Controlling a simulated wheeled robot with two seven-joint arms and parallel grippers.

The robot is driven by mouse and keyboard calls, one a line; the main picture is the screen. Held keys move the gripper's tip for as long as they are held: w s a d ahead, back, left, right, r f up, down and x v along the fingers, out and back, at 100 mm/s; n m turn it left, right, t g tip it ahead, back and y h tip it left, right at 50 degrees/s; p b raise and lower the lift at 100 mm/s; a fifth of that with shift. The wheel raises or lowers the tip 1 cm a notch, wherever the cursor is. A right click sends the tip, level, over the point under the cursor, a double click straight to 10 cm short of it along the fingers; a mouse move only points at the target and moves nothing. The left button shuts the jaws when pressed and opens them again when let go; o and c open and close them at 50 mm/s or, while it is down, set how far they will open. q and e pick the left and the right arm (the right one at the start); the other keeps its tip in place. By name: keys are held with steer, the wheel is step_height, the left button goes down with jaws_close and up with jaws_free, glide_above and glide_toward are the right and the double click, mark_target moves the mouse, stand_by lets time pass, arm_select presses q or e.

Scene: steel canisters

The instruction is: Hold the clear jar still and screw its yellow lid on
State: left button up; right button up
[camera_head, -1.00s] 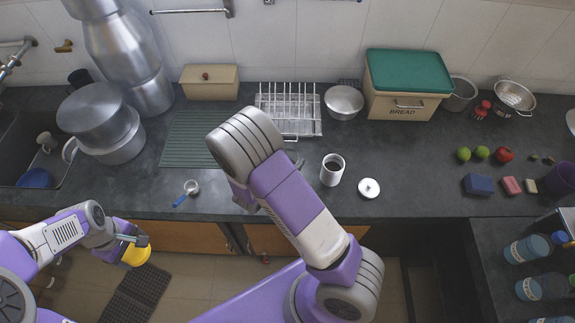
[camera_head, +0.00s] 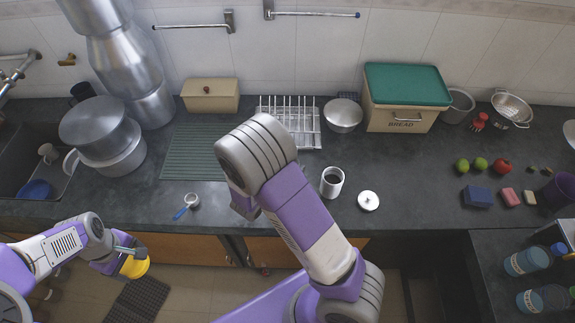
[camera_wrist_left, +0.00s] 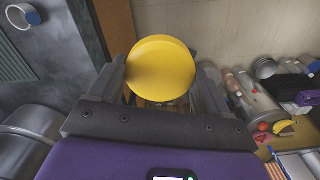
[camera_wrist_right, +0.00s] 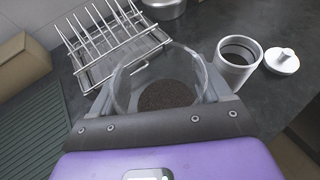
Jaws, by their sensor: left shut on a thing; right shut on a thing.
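The yellow lid (camera_head: 136,267) is at the lower left in the head view, off the counter's front edge. My left gripper (camera_head: 127,252) is shut on it. The lid also fills the space between the left fingers in the left wrist view (camera_wrist_left: 160,68). The clear jar (camera_wrist_right: 125,90) is in the right wrist view, open at the top, with dark grainy contents at its bottom. My right gripper (camera_wrist_right: 160,98) is shut around it. In the head view my right arm hides the jar and the right gripper. Lid and jar are well apart.
A white canister (camera_head: 332,182) with dark contents stands open on the counter (camera_head: 410,190), with its white lid (camera_head: 368,201) beside it. A wire rack (camera_head: 302,132), a bread box (camera_head: 400,115) and a small scoop (camera_head: 191,201) are nearby. Large pots stand at the left.

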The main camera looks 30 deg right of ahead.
steer(key=shift+r, duration=0.1)
arm_select(q)
steer(key=shift+w+d+f+m, duration=0.1)
steer(key=shift+d+f+m, duration=0.05)
steer(key=shift+m, duration=0.15)
arm_select(e)
steer(key=shift+w+a+r+n+t, duration=0.2)
steer(key=shift+w+a+n+t, duration=0.05)
steer(key=shift+a+n+t, duration=0.05)
arm_select(q)
steer(key=d+f+m, duration=0.1)
steer(key=m, duration=0.1)
steer(key=w+d+m, duration=0.1)
steer(key=shift+w+d+f+m, duration=0.2)
steer(key=shift+f+m, duration=0.15)
steer(key=shift+m, duration=0.05)
steer(key=d+m, duration=0.1)
steer(key=d+f+m, duration=0.1)
steer(key=w+m, duration=0.1)
steer(key=m, duration=0.1)
steer(key=shift+d+f+b, duration=0.3)
steer(key=shift+d+b, duration=0.1)
arm_select(e)
steer(key=w+a+r+n+t+y, duration=0.2)
steer(key=a+r+n+t+y, duration=0.3)
steer(key=a+r+n+y, duration=0.2)
step_height(320, 180, up, 2)
steer(key=shift+w+a+r+n+t+y, duration=0.15)
steer(key=shift+w+a+n+t+y, duration=0.25)
steer(key=shift+a+n, duration=0.35)
